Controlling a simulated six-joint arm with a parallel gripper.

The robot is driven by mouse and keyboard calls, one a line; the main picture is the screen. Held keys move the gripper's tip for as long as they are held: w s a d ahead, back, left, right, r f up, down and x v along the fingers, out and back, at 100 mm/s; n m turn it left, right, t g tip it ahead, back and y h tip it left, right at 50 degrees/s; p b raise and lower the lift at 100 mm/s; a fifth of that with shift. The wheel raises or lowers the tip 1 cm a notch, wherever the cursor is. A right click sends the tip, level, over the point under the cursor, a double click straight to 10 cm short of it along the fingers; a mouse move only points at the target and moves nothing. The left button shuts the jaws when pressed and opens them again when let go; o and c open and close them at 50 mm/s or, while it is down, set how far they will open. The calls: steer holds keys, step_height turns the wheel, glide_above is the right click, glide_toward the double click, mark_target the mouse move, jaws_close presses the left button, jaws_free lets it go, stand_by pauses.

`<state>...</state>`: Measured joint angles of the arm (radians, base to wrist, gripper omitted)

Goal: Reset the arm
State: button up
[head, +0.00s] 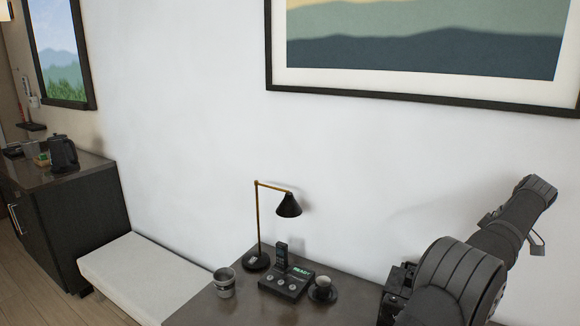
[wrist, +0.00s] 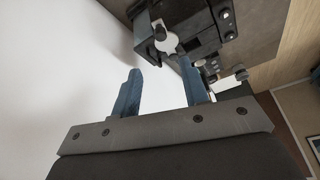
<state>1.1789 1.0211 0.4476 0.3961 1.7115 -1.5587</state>
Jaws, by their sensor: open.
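My gripper (wrist: 160,68) shows in the wrist view with its two blue fingers spread apart. Nothing is between them. Beyond the fingertips are dark mechanical parts, which I cannot identify for sure, and a white surface on the left. In the head view my dark arm stands at the lower right, bent, beside the vanity top (head: 245,312). I cannot make out the fingers in the head view.
On the vanity top stand a grey cup (head: 224,284), a black lamp (head: 288,206), a dark device with a small screen (head: 288,284) and a small cup on a saucer (head: 323,285). A white bench (head: 140,272) and a dark cabinet (head: 85,215) are left. A framed picture (head: 430,98) hangs above.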

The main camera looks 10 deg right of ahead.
steer(key=x, duration=1.2)
steer(key=shift+s, duration=0.1)
steer(key=shift+r, duration=0.1)
steer(key=v, duration=1.7)
steer(key=x, duration=1.7)
steer(key=shift+a+f, duration=0.1)
steer(key=shift+f, duration=0.15)
steer(key=shift+s+a+r+m, duration=0.1)
steer(key=shift+s+r+m, duration=0.1)
steer(key=shift+m, duration=0.1)
steer(key=shift+s+a+m, duration=0.1)
steer(key=shift+a+m, duration=0.2)
steer(key=shift+m, duration=0.1)
steer(key=shift+o, duration=0.2)
